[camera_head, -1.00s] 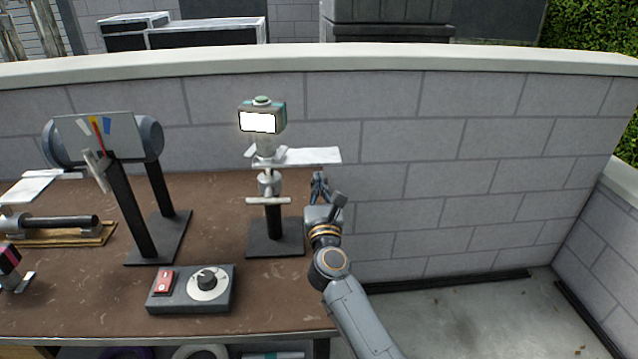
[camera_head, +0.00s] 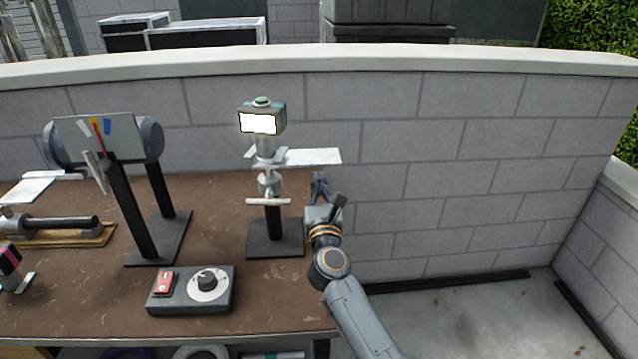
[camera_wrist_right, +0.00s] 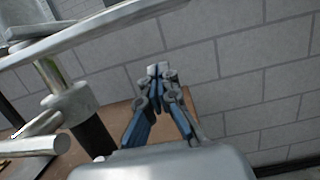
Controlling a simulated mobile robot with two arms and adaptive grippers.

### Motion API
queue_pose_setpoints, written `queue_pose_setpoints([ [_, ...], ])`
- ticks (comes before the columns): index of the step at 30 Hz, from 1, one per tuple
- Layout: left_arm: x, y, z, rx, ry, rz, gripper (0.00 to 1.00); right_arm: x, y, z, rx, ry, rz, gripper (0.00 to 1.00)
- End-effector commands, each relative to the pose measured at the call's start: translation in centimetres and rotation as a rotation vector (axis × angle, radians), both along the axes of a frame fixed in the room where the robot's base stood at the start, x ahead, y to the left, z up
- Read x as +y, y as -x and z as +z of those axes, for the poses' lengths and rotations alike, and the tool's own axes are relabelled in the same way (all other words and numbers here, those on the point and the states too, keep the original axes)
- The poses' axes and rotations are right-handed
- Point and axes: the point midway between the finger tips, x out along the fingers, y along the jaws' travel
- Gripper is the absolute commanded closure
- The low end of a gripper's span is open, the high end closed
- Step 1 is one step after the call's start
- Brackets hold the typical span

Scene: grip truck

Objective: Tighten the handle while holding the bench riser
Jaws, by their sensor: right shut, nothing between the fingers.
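The bench riser stands on the brown table with a black base (camera_head: 290,244), a black post and a flat light plate (camera_head: 312,157) on top. A silver T-shaped handle (camera_head: 268,201) sits across the front of its post. In the right wrist view the handle (camera_wrist_right: 38,146) is at the lower left and the plate (camera_wrist_right: 85,30) crosses the upper left. My right gripper (camera_head: 320,178) is just right of the riser, below the plate, apart from the handle. In the wrist view its fingertips (camera_wrist_right: 158,70) are together and empty. My left gripper is not in view.
A box with a white screen (camera_head: 258,122) is above the riser. A grey control box (camera_head: 190,289) with a red switch and knob lies in front. A gauge stand (camera_head: 118,190) stands to the left. A block wall (camera_head: 470,170) is close behind.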

Motion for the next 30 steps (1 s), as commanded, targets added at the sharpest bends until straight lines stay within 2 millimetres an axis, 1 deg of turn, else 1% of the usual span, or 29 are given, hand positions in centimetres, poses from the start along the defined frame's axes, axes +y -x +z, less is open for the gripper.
queue_pose_setpoints([
  [30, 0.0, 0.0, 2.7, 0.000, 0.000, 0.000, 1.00, 0.0, 0.0, 2.7, 0.000, 0.000, 0.000, 1.00],
])
